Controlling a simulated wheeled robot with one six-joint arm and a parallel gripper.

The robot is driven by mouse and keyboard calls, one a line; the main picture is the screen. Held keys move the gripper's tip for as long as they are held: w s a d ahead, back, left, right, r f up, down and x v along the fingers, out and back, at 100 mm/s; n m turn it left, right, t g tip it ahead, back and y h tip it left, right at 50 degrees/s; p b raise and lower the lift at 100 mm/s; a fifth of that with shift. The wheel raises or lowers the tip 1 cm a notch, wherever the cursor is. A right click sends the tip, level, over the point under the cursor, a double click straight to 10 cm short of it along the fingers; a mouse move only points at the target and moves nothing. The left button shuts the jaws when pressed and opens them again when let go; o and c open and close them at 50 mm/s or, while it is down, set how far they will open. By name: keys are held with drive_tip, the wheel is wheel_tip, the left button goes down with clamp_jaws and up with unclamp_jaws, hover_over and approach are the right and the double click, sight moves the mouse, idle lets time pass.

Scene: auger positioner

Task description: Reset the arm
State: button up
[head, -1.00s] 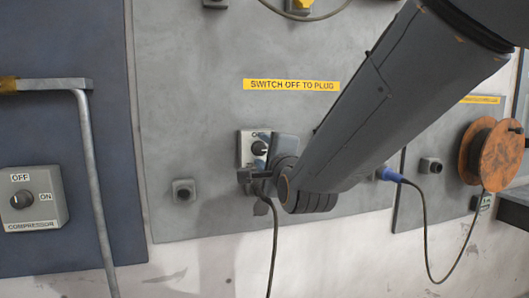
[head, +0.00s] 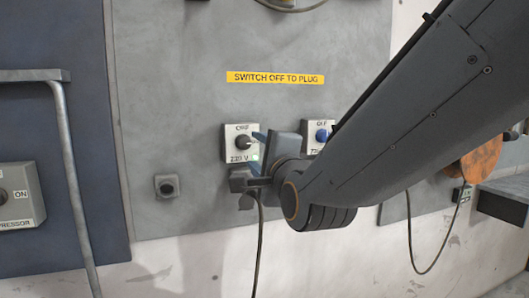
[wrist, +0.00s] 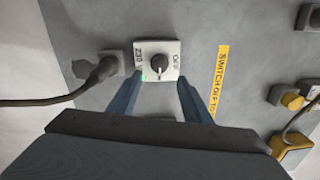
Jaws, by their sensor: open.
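My gripper (head: 262,150) is in front of the wall panel, close to a white switch box (head: 238,155) marked OFF and 230 V. In the wrist view my gripper (wrist: 157,92) has its two blue fingers spread apart with nothing between them. The switch box (wrist: 171,50) shows just beyond the fingertips, with a dark round knob (wrist: 160,66) and a lit green light by 230 V. The knob's white mark points towards my gripper in that view. A dark plug (wrist: 104,68) with a cable sits in a socket beside the box; my gripper partly hides it in the head view.
A second switch box with a blue knob (head: 322,135) is to the right, partly behind my arm. A yellow SWITCH OFF TO PLUG label (head: 275,78) is above. An empty-looking socket (head: 166,186) and a grey pipe (head: 75,190) are to the left. An orange reel (head: 482,160) is at right.

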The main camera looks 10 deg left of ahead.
drive_tip(key=s+d+f+n+g+h+p, duration=0.1)
drive_tip(key=d+f+n+g+h, duration=0.6)
drive_tip(key=d+f, duration=1.3)
drive_tip(key=s+d+f+n+g+h, duration=0.1)
drive_tip(key=s+d+f+n+g, duration=0.2)
drive_tip(key=s+d, duration=0.4)
drive_tip(key=s+d+f+n+g+h+p, duration=0.1)
drive_tip(key=s+d+f+n+g, duration=0.2)
drive_tip(key=s, duration=0.7)
drive_tip(key=d+f+g, duration=0.2)
drive_tip(key=d+f, duration=0.1)
drive_tip(key=f, duration=0.1)
drive_tip(key=shift+s+d+f+n+g, duration=0.3)
drive_tip(key=shift+d+f+n+g, duration=0.05)
drive_tip(key=shift+n+g, duration=0.05)
